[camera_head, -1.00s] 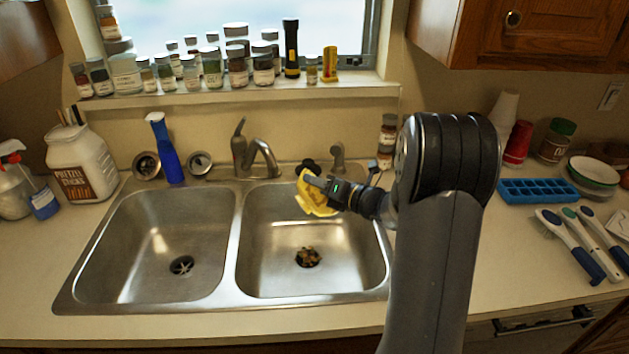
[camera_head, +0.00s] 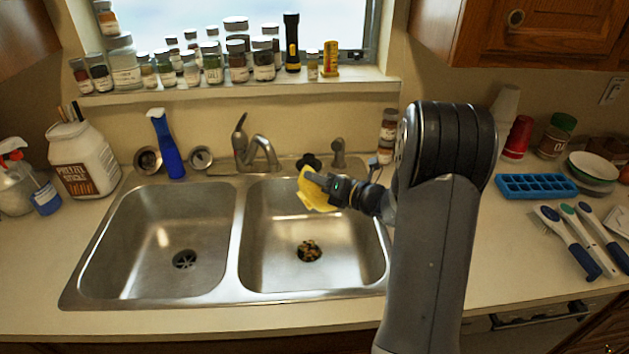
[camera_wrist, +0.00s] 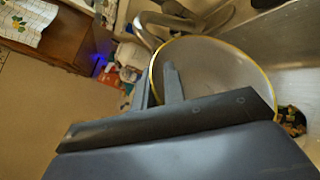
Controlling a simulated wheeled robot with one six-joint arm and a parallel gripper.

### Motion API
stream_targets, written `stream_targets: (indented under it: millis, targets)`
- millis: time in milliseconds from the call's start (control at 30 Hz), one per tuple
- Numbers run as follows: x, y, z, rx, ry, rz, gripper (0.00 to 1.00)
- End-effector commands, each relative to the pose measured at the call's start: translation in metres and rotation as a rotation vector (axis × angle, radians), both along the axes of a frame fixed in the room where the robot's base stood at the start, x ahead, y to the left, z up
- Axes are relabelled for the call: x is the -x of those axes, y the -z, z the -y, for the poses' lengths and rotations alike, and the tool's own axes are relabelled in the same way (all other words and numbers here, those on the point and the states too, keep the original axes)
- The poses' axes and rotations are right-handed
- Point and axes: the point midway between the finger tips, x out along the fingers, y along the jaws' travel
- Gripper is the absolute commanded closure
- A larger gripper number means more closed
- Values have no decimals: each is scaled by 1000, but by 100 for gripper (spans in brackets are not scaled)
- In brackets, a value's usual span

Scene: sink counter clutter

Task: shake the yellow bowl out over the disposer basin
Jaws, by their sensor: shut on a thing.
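My gripper (camera_head: 325,186) is shut on the yellow bowl (camera_head: 312,192) and holds it tilted on its side above the right basin (camera_head: 272,228). In the wrist view the bowl (camera_wrist: 215,75) shows a yellow rim and a greyish inside, with a finger against its edge. No food shows in the visible part of the bowl. A small heap of brown and yellow scraps (camera_head: 309,251) lies at the right basin's drain; it also shows in the wrist view (camera_wrist: 291,120).
The left basin (camera_head: 170,240) is empty. The faucet (camera_head: 255,150) stands behind the sink, left of the bowl. Jars and a flashlight (camera_head: 292,45) line the sill. A blue ice tray (camera_head: 536,187), brushes (camera_head: 585,240) and stacked bowls (camera_head: 593,168) lie on the right counter.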

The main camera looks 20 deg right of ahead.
Motion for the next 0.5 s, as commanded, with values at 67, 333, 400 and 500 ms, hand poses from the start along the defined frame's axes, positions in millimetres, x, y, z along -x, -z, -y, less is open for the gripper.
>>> stream_targets:
  millis: [67,333,400,500]
  targets:
    - [1,0,-4,38,-2,15,100]
    - [8,5,-28,356,-5,111,100]
    - [10,7,-35,459,-4,141,100]
    - [13,12,-44,590,-4,178,100]
